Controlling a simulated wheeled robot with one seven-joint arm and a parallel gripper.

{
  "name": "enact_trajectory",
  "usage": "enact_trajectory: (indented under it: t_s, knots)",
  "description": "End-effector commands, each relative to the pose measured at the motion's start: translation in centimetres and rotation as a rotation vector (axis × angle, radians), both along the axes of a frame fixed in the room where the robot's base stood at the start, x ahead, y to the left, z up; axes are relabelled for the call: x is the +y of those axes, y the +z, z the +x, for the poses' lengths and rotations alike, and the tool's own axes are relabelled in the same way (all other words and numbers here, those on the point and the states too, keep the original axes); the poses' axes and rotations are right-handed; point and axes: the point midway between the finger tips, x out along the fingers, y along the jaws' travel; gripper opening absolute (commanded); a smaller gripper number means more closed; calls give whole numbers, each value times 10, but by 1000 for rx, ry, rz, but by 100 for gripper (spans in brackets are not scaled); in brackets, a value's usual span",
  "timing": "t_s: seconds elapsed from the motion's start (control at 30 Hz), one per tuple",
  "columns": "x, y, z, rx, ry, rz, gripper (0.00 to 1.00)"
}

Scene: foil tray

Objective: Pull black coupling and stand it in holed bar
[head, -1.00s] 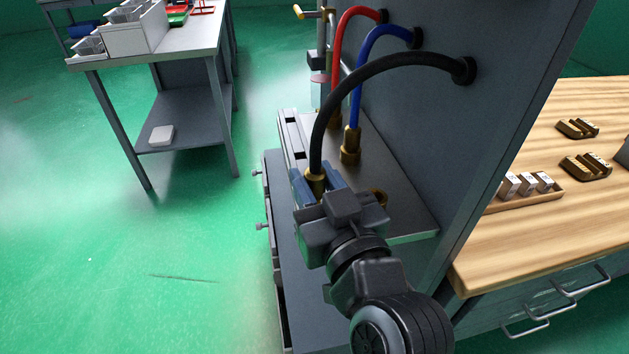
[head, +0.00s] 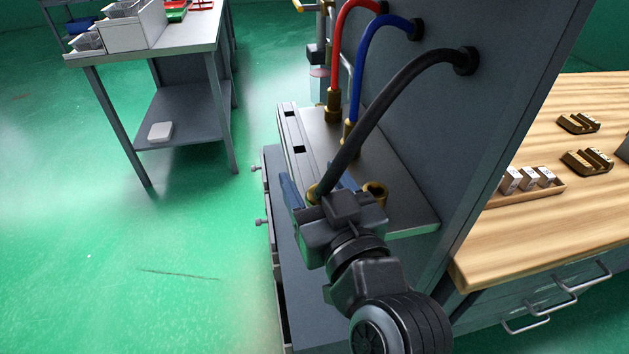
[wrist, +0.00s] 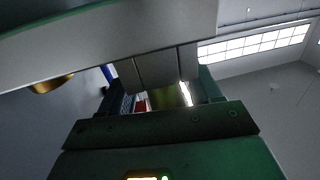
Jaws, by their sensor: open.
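The black hose (head: 388,100) arches from the panel down to the left, and its brass black coupling (head: 313,192) is at its lower end. My gripper (head: 317,183) is open, with one blue finger on each side of the coupling. The gripper body hides the coupling's lower part, so I cannot tell whether it is seated in a hole. The grey holed bar (head: 293,138) runs along the left edge of the shelf, with dark square holes behind the coupling. An empty brass socket (head: 376,190) stands right of my gripper. The wrist view shows open fingers (wrist: 160,92) and no clear coupling.
Red (head: 336,60) and blue (head: 358,75) hoses hang into brass couplings behind. The grey panel (head: 450,130) rises close on the right. A wooden bench (head: 540,225) lies beyond it. Green floor is open on the left, before a grey table (head: 190,55).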

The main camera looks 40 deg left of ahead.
Motion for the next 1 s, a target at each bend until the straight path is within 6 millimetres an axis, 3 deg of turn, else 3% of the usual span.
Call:
enact_trajectory:
  t_s: [0.5, 1.0]
  knots:
    - [-60, -2, -36, 2, -1, -1, 63]
    - [-66, -1, -40, 1, 0, -1, 63]
